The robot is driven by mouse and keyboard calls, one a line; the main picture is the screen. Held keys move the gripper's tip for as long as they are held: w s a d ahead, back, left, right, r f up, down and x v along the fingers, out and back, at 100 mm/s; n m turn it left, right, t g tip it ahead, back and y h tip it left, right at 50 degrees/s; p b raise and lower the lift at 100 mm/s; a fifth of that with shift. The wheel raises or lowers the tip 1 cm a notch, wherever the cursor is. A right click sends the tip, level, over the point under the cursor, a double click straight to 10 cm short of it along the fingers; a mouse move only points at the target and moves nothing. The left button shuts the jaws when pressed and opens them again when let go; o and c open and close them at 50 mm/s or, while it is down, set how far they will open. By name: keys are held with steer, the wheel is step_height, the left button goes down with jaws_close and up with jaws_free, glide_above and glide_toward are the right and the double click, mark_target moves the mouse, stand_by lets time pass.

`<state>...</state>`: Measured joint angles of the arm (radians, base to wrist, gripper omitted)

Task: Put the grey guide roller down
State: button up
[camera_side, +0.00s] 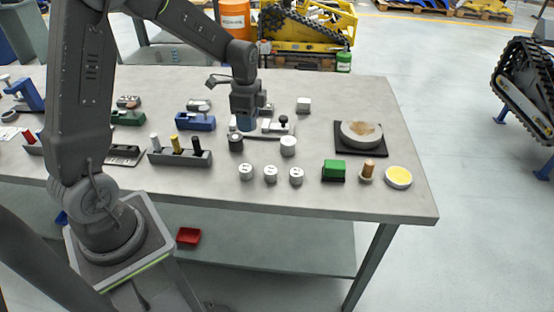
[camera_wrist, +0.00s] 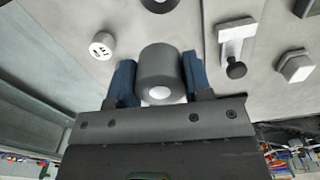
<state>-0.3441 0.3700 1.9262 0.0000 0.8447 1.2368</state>
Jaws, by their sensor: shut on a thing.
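The grey guide roller (camera_wrist: 160,68) is a dark grey cylinder with a pale round end. In the wrist view it sits between the two blue fingers of my gripper (camera_wrist: 160,88), which are shut on it. In the side view my gripper (camera_side: 243,123) points down over the middle of the bench, beside the clamp plate. There the roller is mostly hidden by the blue finger. I cannot tell whether the roller touches the bench top.
A dark cylinder (camera_side: 236,143) stands just below my gripper in the side view. A clamp with a black knob (camera_side: 283,121) and a white cylinder (camera_side: 288,146) are close on the right. Several small white cylinders (camera_side: 270,174) stand in front. Bare bench (camera_side: 350,90) lies at the back right.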

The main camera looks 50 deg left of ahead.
mark_target(262, 149)
steer(key=d+n, duration=0.2)
steer(key=n, duration=0.1)
steer(key=w+d+f+n, duration=0.1)
steer(key=d+n, duration=0.1)
steer(key=d, duration=0.1)
steer(key=w+d+f+n, duration=0.1)
steer(key=d+n, duration=0.1)
steer(key=n, duration=0.1)
steer(key=shift+w+d+n, duration=0.25)
steer(key=shift+d+n, duration=0.05)
steer(key=shift+d, duration=0.05)
steer(key=shift+w+d+f+n, duration=0.1)
steer(key=shift+d+f+n, duration=0.1)
steer(key=shift+d+n, duration=0.4)
steer(key=a+m, duration=0.2)
steer(key=m, duration=0.1)
steer(key=s+a+r+m, duration=0.1)
steer(key=a+m, duration=0.1)
steer(key=a, duration=0.1)
steer(key=s+a+r+m, duration=0.1)
steer(key=a+m, duration=0.2)
steer(key=shift+s+a+r+m, duration=0.1)
steer(key=shift+s+a+m, duration=0.05)
steer(key=shift+m, duration=0.15)
steer(key=s+a+r+m, duration=0.2)
steer(key=s+a+m, duration=0.3)
steer(key=a+m, duration=0.3)
steer(key=shift+a+r+m, duration=0.15)
steer(key=shift+r+m, duration=0.1)
steer(key=shift+m, duration=1.35)
